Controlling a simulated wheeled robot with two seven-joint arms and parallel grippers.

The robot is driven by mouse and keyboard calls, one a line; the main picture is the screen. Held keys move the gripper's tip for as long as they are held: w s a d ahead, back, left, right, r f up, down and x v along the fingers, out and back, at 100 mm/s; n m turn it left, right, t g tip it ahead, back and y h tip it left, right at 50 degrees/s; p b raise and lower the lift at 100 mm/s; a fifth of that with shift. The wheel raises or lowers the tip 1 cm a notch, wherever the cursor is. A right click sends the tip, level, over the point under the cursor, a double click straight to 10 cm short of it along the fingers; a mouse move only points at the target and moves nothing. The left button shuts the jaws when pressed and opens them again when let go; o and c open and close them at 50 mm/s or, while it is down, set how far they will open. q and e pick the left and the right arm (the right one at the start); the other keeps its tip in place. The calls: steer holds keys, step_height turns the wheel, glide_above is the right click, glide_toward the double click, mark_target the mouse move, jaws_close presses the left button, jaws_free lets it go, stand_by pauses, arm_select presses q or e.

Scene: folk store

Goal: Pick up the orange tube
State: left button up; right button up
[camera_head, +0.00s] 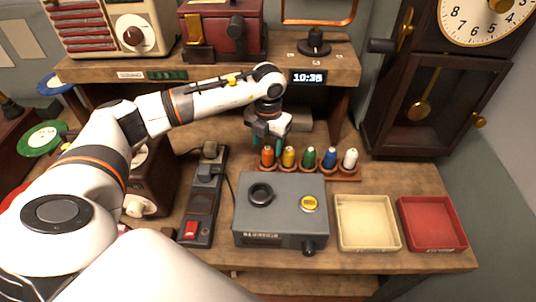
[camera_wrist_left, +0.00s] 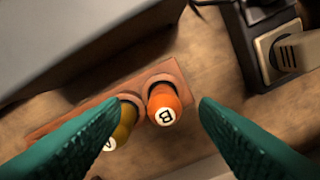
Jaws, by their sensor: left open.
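The orange tube (camera_head: 267,156) stands in the left end hole of a wooden rack (camera_head: 347,174), behind the grey box. In the left wrist view the orange tube (camera_wrist_left: 164,104) shows from above, with a white cap marked B. My left gripper (camera_head: 270,138) is above and just behind the orange tube. In the left wrist view its green fingers (camera_wrist_left: 160,125) are spread wide, one to each side of the orange tube and the yellow tube, with nothing held. The yellow tube (camera_wrist_left: 124,122) is close beside the orange one. My right gripper is not in view.
Green (camera_head: 309,157), blue (camera_head: 329,158) and white (camera_head: 350,159) tubes stand right of the yellow one. A grey box (camera_head: 281,222) sits in front of the rack. Black power strip (camera_head: 203,205) lies to the left. Cream (camera_head: 367,246) and red (camera_head: 432,245) trays are at right.

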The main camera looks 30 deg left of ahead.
mark_target(268, 147)
arm_select(q)
steer(key=shift+w+f, duration=0.1)
steer(key=shift+f, duration=0.2)
steer(key=f, duration=0.1)
steer(key=f+p, duration=0.2)
steer(key=f, duration=0.1)
steer(key=shift+w+a+f, duration=0.1)
steer(key=shift+w+a, duration=0.15)
steer(key=shift+w, duration=0.1)
steer(key=shift+f, duration=0.4)
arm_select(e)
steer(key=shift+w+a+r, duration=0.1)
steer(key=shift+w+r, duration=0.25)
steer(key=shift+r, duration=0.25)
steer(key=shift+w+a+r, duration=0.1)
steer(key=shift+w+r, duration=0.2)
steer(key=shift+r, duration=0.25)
arm_select(q)
steer(key=shift+c, duration=0.6)
steer(key=c, duration=0.7)
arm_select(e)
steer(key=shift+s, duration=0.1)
